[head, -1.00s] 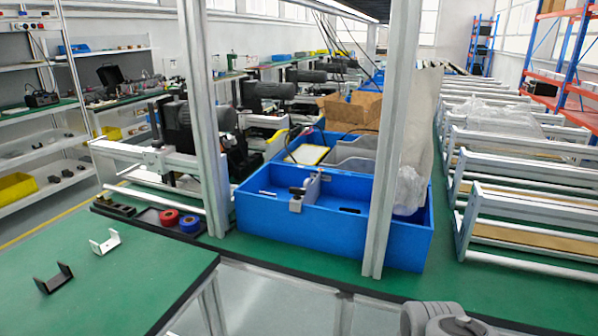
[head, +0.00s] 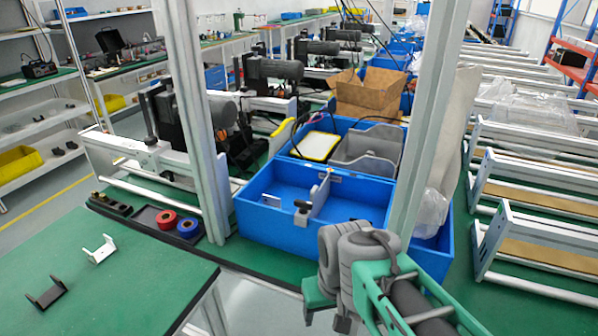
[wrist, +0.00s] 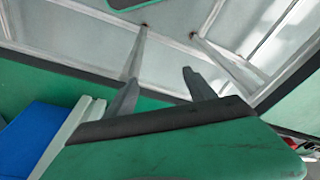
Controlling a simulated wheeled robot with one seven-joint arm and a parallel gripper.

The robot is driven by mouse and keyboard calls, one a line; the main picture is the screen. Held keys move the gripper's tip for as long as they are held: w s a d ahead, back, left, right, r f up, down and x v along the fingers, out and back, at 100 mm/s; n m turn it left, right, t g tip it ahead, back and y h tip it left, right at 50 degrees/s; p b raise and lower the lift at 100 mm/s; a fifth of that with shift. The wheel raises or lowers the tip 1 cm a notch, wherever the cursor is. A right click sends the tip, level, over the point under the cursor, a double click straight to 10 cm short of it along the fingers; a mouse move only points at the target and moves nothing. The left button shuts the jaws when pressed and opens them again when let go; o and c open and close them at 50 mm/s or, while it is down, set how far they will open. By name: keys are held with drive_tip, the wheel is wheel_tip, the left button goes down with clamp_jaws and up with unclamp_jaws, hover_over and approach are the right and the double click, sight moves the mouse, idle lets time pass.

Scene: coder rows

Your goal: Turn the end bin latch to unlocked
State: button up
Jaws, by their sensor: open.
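The blue end bin (head: 262,222) stands on the green bench behind the metal posts. Which way the latch is turned is too small to tell. My gripper is in front of the bin, low in the head view, where its fingertips are hard to make out. In the wrist view, the two grey fingers of my gripper (wrist: 160,88) are apart with nothing between them. A blue bin corner (wrist: 25,140) shows at the left there; the latch does not.
An upright metal post (head: 430,110) stands right of the latch and another post (head: 192,110) left of it. Red tape (head: 166,219) and blue tape (head: 187,228) lie in a tray left of the bin. Metal brackets (head: 98,249) rest on the near green table.

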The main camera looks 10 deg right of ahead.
drive_tip(key=w+r+p, duration=0.3)
drive_tip(key=w+r, duration=0.1)
drive_tip(key=r, duration=0.5)
wheel_tip(320, 180, up, 13)
drive_tip(key=m+g, duration=0.2)
drive_tip(key=m, duration=0.5)
hover_over(304, 201)
drive_tip(key=shift+s+f, duration=0.1)
drive_tip(key=shift+f, duration=0.1)
wheel_tip(304, 201, down, 7)
drive_tip(key=b, duration=0.4)
drive_tip(key=shift+f+b, duration=0.2)
drive_tip(key=shift+b, duration=0.1)
drive_tip(key=shift+c, duration=0.2)
drive_tip(key=c, duration=1.3)
